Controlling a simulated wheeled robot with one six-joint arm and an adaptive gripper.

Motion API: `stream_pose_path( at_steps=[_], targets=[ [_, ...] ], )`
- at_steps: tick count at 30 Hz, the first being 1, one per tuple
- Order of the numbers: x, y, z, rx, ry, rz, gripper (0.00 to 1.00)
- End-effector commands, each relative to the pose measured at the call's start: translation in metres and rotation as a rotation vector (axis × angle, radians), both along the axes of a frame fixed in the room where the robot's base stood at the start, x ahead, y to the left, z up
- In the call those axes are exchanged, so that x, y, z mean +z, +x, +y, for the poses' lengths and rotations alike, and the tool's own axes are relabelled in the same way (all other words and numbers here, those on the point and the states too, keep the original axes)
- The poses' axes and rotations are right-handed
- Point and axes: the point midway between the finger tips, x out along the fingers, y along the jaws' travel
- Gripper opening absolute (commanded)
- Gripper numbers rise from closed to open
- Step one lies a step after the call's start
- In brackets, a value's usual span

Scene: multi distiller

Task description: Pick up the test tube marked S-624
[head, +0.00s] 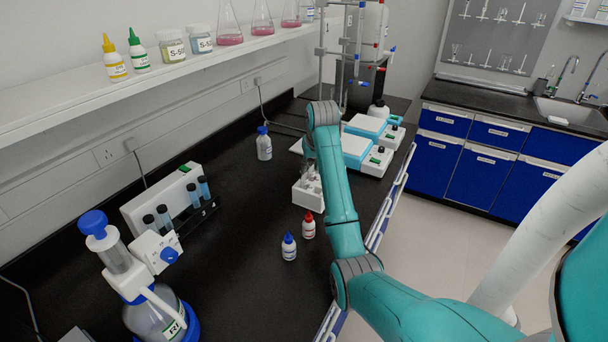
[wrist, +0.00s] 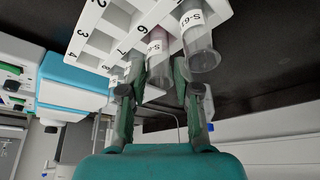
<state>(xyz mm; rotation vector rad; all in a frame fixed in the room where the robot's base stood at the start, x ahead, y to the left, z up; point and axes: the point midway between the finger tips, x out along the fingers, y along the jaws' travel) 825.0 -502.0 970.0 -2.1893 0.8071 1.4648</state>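A white numbered rack (wrist: 118,22) holds clear test tubes. It also shows in the head view (head: 308,196), partly behind my arm. In the wrist view my gripper (wrist: 160,66) has its two fingers apart. A tube with pinkish contents (wrist: 158,62) stands between them, with dark gaps beside it, so the gripper looks open around it. Its label starts "S-6" but I cannot read the rest. A second tube (wrist: 203,55), just right of the right finger, has a label starting "S-6", its end unclear. Which tube is S-624 cannot be told.
Red-capped (head: 308,226) and blue-capped (head: 289,247) bottles stand in front of the rack. Teal-and-white devices (head: 366,145) stand behind it. Another tube rack (head: 200,216) and a dispenser bottle (head: 150,305) are at left. Bare black bench (head: 235,250) lies between.

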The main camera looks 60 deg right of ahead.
Motion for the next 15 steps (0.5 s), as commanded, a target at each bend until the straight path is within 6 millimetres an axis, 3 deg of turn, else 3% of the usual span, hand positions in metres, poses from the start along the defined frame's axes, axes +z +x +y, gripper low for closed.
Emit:
stream_pose_path(
  at_steps=[8,12,15],
  targets=[
    [-0.0068,-0.0042,-0.0008,-0.001,0.0,-0.001,0.32],
    [-0.0068,-0.0041,-0.0008,-0.001,0.0,-0.001,0.01],
    [-0.0067,-0.004,-0.0008,-0.001,0.0,-0.001,0.0]
  ],
)
